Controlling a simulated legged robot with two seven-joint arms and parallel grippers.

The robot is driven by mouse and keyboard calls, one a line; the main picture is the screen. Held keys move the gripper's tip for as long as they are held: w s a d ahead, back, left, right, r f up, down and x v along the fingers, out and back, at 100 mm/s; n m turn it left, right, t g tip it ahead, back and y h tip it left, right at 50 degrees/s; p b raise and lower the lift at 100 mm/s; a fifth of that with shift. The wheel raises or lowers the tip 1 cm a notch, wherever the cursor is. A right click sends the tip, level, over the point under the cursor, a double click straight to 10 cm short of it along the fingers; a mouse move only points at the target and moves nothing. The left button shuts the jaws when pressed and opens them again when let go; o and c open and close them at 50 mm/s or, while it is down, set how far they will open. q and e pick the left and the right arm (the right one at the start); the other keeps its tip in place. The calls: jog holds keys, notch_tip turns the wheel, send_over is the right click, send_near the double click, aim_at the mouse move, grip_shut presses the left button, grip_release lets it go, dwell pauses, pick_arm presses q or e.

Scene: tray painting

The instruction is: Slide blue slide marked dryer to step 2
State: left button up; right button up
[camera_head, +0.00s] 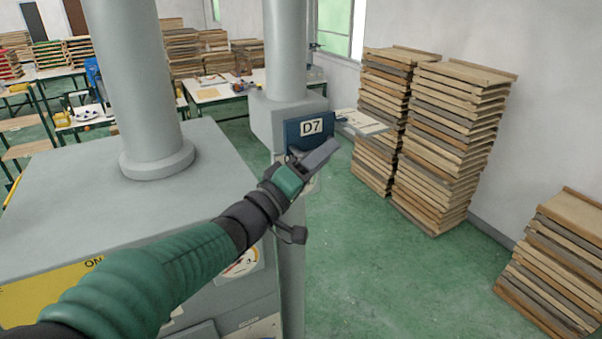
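A blue plate (308,140) with a white label reading D7 is on the front of the grey machine's rear block, right of centre. I see no word "dryer" and no step marks. My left gripper (321,154) is at the lower edge of the blue plate, in front of it, and hides part of that edge. I cannot tell whether it touches the plate or whether its fingers are open or shut. My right gripper is not in view.
The grey machine (60,215) with thick columns fills the left, with a yellow ON panel (45,295) and a partly hidden gauge (243,263). Stacks of wooden trays (445,150) stand along the right wall. Tables stand behind. The green floor (390,280) between is clear.

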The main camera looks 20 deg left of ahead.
pick_arm(q)
jog(key=v, duration=1.6)
jog(key=shift+p, duration=0.3)
jog(key=shift+s, duration=0.15)
